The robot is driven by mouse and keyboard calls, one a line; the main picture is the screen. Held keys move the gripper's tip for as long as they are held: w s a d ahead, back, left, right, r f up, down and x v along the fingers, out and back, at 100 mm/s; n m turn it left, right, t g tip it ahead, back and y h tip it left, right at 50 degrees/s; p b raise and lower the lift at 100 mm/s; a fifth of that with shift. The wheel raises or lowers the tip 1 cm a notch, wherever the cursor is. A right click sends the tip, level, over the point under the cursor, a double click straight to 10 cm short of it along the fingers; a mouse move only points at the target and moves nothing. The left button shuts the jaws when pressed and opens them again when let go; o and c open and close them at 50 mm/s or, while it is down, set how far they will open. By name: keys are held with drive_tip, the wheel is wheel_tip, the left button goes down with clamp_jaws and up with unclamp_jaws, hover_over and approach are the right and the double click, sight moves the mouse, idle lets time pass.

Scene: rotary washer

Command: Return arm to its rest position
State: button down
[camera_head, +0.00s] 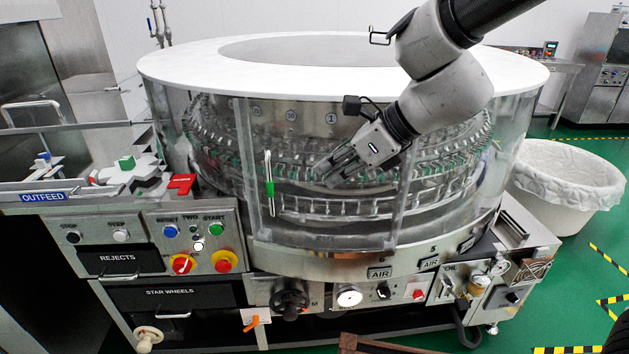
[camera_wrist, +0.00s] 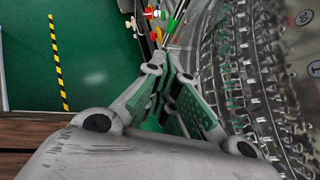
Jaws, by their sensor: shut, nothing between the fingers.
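My arm comes in from the top right in the head view. My gripper (camera_head: 338,171) is in front of the clear guard of the rotary washer (camera_head: 160,68), pointing down and to the left. In the wrist view my gripper (camera_wrist: 172,78) has its fingers close together with nothing between them. The washer's ring of holders shows through the guard (camera_wrist: 245,60) on the right of the wrist view. A door handle with a green middle (camera_head: 269,184) is to the left of the gripper, apart from it in the head view.
A control panel (camera_head: 150,237) with coloured buttons is at the lower left. A white lined bin (camera_head: 565,185) stands at the right. A brown wooden edge (camera_head: 375,345) shows at the bottom. Green floor (camera_wrist: 95,60) with a yellow-black strip lies left in the wrist view.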

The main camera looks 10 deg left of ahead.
drive_tip(key=s+d+r+n+h, duration=0.1)
drive_tip(key=s+d+n+h, duration=0.2)
drive_tip(key=d, duration=1.2)
drive_tip(key=s+d+r+n+t+h, duration=0.1)
drive_tip(key=s+d+r+n+h, duration=0.1)
drive_tip(key=d+n, duration=0.8)
drive_tip(key=s+d+r+n+t+h, duration=0.1)
drive_tip(key=s+d+n+h, duration=0.2)
drive_tip(key=d, duration=1.7)
drive_tip(key=n, duration=0.4)
drive_tip(key=shift+s+r+h, duration=0.35)
drive_tip(key=shift+s+h, duration=0.05)
